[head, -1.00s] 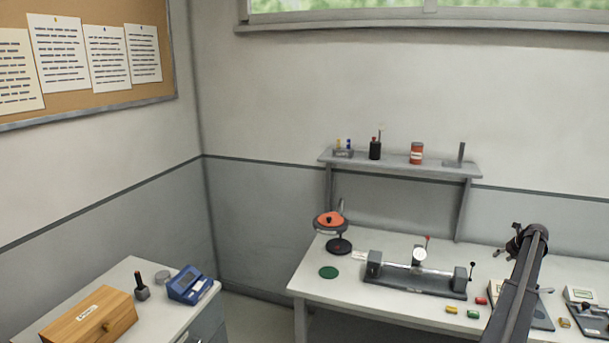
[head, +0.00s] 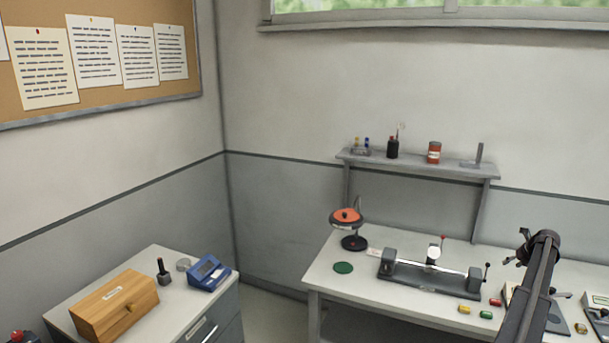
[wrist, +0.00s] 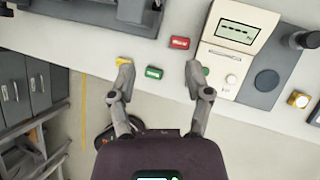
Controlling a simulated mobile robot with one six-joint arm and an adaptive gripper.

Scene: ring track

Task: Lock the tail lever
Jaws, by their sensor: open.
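The bench-centre fixture (head: 425,276) is a dark bed with an upright block at each end and a dial gauge (head: 432,253) between them. A thin lever with a dark knob (head: 487,266) stands at its right end block (head: 474,279), probably the tail lever. A red-tipped lever (head: 442,239) rises by the gauge. In the wrist view, part of the fixture (wrist: 90,14) shows at the top left, ahead of my gripper. My gripper (wrist: 159,75) is open and empty, its fingers apart above the bench's front edge. In the head view my arm (head: 533,285) stands right of the fixture.
Small yellow (head: 464,309), green (head: 486,314) and red (head: 495,302) blocks lie in front of the fixture.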

